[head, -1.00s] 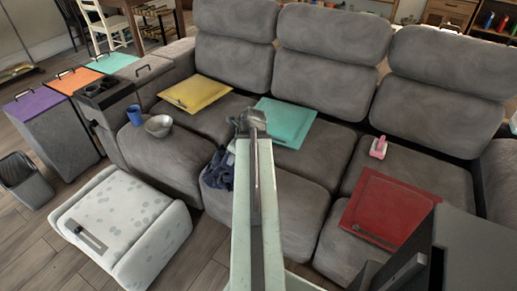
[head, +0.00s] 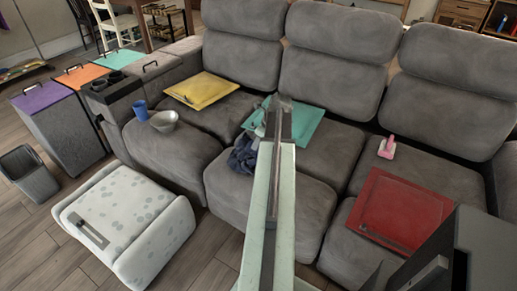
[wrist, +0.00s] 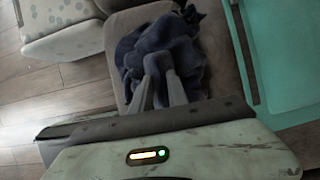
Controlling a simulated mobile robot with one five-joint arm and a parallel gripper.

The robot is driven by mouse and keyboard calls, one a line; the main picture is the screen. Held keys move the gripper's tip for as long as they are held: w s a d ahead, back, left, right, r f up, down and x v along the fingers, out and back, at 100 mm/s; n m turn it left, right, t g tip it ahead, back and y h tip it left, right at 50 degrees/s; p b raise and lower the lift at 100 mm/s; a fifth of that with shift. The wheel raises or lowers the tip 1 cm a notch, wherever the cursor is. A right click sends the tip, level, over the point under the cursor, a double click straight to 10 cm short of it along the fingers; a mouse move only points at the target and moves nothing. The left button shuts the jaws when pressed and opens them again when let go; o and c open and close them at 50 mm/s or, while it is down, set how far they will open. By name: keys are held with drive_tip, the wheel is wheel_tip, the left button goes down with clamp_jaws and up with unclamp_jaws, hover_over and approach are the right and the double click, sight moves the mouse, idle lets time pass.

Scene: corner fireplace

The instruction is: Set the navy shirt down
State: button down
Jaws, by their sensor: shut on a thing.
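The navy shirt (head: 242,156) is a crumpled dark blue bundle over the middle seat of the grey sofa (head: 262,200), in front of the teal panel (head: 306,126). My arm hides its right side in the head view. In the wrist view the shirt (wrist: 190,60) is bunched around my gripper (wrist: 160,62), whose fingers are close together and pressed into the cloth. I cannot tell whether the shirt's underside rests on the seat.
A yellow panel (head: 202,90), a red panel (head: 398,212) and a pink item (head: 387,147) lie on the sofa. A blue cup (head: 140,110) and a grey bowl (head: 163,121) stand at its left. A spotted ottoman (head: 150,235) is in front.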

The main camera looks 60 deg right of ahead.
drive_tip(key=shift+f, duration=0.95)
drive_tip(key=shift+w+a+r, duration=0.15)
drive_tip(key=shift+r, duration=0.15)
drive_tip(key=shift+f, duration=0.25)
drive_tip(key=c, duration=1.3)
unclamp_jaws()
drive_tip(key=shift+r, duration=0.1)
drive_tip(key=p+v, duration=1.1)
drive_tip(key=v, duration=0.1)
drive_tip(key=shift+r, duration=0.2)
